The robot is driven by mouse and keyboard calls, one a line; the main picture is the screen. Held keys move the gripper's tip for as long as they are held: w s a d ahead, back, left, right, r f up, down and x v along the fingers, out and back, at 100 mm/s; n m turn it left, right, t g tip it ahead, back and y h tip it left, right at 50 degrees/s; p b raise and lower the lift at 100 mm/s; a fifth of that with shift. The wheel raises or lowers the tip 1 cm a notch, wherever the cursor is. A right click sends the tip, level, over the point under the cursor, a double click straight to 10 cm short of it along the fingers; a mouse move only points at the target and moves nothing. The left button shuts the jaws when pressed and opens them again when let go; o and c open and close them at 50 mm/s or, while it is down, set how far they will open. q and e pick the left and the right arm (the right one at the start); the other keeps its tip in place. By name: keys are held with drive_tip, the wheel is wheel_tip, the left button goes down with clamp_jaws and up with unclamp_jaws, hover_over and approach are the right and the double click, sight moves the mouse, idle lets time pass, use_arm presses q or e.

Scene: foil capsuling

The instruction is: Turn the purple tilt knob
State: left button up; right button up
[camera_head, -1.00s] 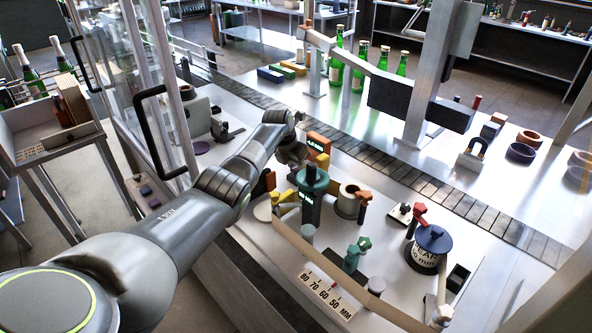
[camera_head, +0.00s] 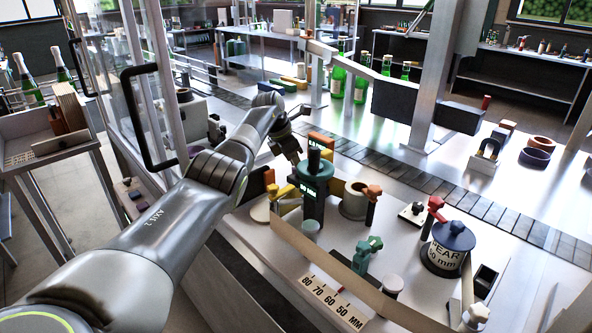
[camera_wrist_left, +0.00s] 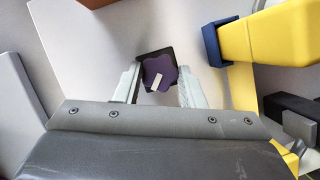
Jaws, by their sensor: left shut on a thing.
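The purple tilt knob (camera_wrist_left: 157,70) shows in the left wrist view as a small lobed knob with a pale mark on its face, in front of a dark square plate. My left gripper (camera_wrist_left: 158,84) has one pale finger on either side of it and is shut on the knob. In the head view my left arm reaches in from the left, and the left gripper (camera_head: 294,158) points down behind the teal-topped post (camera_head: 314,190). The knob cannot be made out in the head view. My right gripper is not in view.
A yellow part with a blue end (camera_wrist_left: 228,45) stands close right of the gripper in the wrist view. In the head view, a dark blue reel (camera_head: 448,248), an orange-handled clamp (camera_head: 372,198) and a teal clamp (camera_head: 366,255) crowd the bench. A conveyor (camera_head: 425,182) runs behind.

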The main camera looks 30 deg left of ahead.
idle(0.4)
use_arm(q)
drive_tip(key=o, duration=1)
drive_tip(key=shift+a+r, duration=0.1)
drive_tip(key=shift+s+a+r, duration=0.15)
drive_tip(key=shift+r, duration=0.45)
drive_tip(key=b+v, duration=0.2)
drive_tip(key=v, duration=1.4)
drive_tip(key=shift+a, duration=0.1)
